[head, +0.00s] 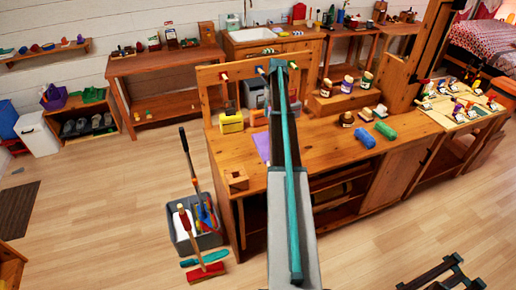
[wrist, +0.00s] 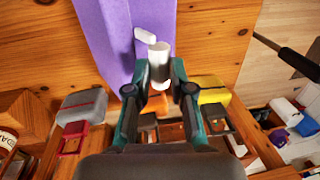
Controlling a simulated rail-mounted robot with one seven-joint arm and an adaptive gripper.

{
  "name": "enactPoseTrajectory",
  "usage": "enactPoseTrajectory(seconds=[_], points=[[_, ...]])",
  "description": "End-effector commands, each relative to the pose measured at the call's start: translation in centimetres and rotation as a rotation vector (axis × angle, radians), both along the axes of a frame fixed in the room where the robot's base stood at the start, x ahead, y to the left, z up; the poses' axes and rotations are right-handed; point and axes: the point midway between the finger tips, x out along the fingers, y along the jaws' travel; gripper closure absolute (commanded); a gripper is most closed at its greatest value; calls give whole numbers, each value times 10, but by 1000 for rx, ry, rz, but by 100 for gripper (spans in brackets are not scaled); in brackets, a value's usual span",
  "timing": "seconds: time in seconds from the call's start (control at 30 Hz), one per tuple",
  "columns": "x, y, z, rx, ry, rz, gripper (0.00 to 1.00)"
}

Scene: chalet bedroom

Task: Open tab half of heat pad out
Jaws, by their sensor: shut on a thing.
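The purple heat pad (wrist: 103,35) lies on the wooden bench top, running up from the gripper in the wrist view as purple strips. Only a small purple part of it (head: 262,147) shows left of my arm in the head view. My gripper (wrist: 158,72) has its two teal and black fingers on either side of a white cylindrical piece (wrist: 160,58) and is shut on it, over the pad's right part. A small white tab-like piece (wrist: 145,36) lies just beyond it. I cannot tell how either white piece joins the pad. My arm hides the gripper in the head view.
A yellow box (head: 231,122) stands left of my arm, and a wooden block (head: 236,181) sits at the bench's left corner. Blue (head: 365,138) and green (head: 386,131) rolls lie to the right. A grey tool bin (head: 196,226) stands on the floor.

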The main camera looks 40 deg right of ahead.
Motion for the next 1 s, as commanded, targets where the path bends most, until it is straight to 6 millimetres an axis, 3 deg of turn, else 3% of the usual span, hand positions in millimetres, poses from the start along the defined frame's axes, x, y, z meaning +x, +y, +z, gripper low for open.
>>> enactPoseTrajectory(seconds=[0.2,0.6,1.0], points=[[-8,-21,13,55,-25,-1,90],[-10,-25,15,68,-30,-1,90],[-25,-60,27,158,-68,-2,91]])
